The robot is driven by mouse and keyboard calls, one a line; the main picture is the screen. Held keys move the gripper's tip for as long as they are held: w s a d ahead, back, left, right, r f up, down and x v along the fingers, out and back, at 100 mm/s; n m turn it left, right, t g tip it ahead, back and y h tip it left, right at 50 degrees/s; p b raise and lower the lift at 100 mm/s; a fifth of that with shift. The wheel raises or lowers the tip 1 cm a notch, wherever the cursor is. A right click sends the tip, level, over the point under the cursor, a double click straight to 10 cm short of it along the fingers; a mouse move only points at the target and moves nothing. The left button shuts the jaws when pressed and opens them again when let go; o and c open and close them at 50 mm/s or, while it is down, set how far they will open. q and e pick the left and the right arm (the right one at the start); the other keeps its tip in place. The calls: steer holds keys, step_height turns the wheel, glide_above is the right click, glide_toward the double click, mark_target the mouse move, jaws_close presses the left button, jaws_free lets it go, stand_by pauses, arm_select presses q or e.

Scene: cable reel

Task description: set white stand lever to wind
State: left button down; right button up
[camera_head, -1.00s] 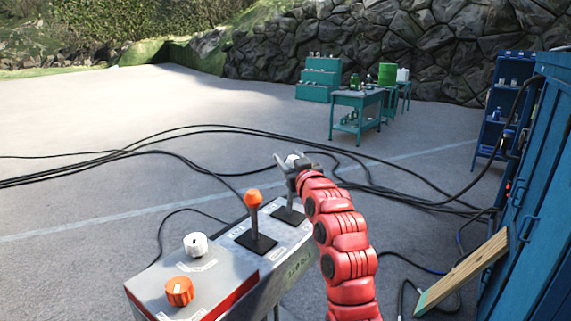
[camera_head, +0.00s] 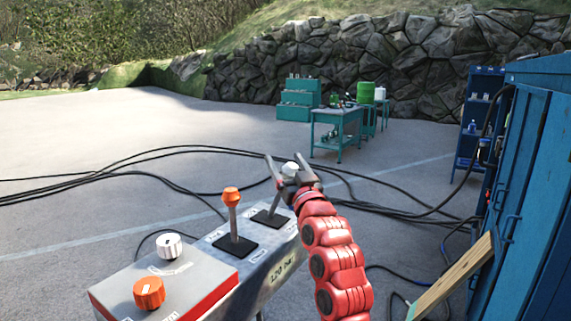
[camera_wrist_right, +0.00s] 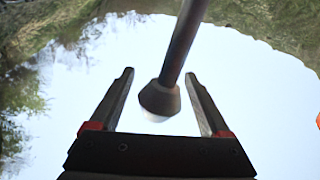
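The white stand lever rises from a black plate on the grey control stand (camera_head: 198,313). Its white knob (camera_head: 291,169) shows at my right gripper (camera_head: 284,160), and its dark stem (camera_head: 274,205) leans right in the head view. In the right wrist view, the lever's knob (camera_wrist_right: 159,100) hangs between the two spread fingers of my right gripper (camera_wrist_right: 159,76), with gaps on both sides. The gripper looks open around the knob, not closed on it. The lever's wind marking is not readable. My left gripper is out of view.
An orange-knobbed lever (camera_head: 231,198) stands just left of the white one. A white dial (camera_head: 169,246) and an orange dial (camera_head: 149,293) sit on the nearer box. Black cables (camera_head: 130,160) cross the ground. A blue cabinet (camera_head: 540,200) and a leaning wooden plank (camera_head: 455,276) are right.

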steer(key=shift+s+d+f, duration=0.1)
steer(key=shift+s+f, duration=0.1)
steer(key=shift+s, duration=0.1)
steer(key=b+v, duration=0.4)
steer(key=v, duration=1.2)
steer(key=shift+s, duration=0.35)
steer(key=shift+d, duration=0.1)
